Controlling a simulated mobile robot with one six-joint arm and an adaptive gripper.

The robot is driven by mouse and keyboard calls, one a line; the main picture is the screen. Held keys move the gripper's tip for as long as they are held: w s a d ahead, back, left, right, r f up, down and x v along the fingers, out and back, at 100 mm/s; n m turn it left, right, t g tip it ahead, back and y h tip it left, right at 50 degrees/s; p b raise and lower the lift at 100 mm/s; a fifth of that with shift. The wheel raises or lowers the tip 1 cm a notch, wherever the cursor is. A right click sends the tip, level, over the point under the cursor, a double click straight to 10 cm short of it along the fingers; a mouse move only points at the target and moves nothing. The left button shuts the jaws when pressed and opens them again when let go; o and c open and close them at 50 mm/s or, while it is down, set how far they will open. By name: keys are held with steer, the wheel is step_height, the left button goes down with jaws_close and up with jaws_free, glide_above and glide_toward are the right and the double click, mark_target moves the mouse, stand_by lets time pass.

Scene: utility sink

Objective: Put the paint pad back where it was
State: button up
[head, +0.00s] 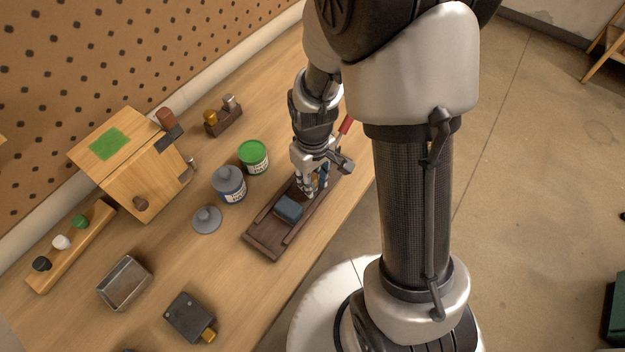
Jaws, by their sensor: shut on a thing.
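My gripper (311,190) points down over a long dark wooden tray (267,239) near the front edge of the bench. Its fingers are shut. A small blue block, which looks like the paint pad (289,208), shows just left of and below the fingertips, within the tray outline. The fingers hide where they grip it, and I cannot tell if the pad touches the tray floor. A bit of blue also shows by the fingers. A red handle (346,124) sticks out behind the gripper; its lower end is hidden.
Left of the tray stand a blue-grey can (229,184), a green-lidded can (253,157) and a grey lid (207,220). A wooden box (130,165), a metal tin (124,282), a dark block (190,317) and a knobbed rack (70,245) lie further left. Bench between them is bare.

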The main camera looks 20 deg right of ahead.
steer(key=shift+r, duration=0.1)
steer(key=o, duration=1)
step_height(320, 180, up, 12)
steer(key=p, duration=0.4)
step_height(320, 180, up, 10)
steer(key=r+m+t, duration=0.1)
steer(key=m+t, duration=0.1)
glide_above(313, 178)
steer(key=s, duration=0.5)
steer(key=s+r+m+t, duration=0.2)
steer(key=s+r, duration=0.3)
steer(key=s, duration=0.4)
steer(key=shift+s+r+t, duration=0.3)
steer(key=shift+r, duration=0.1)
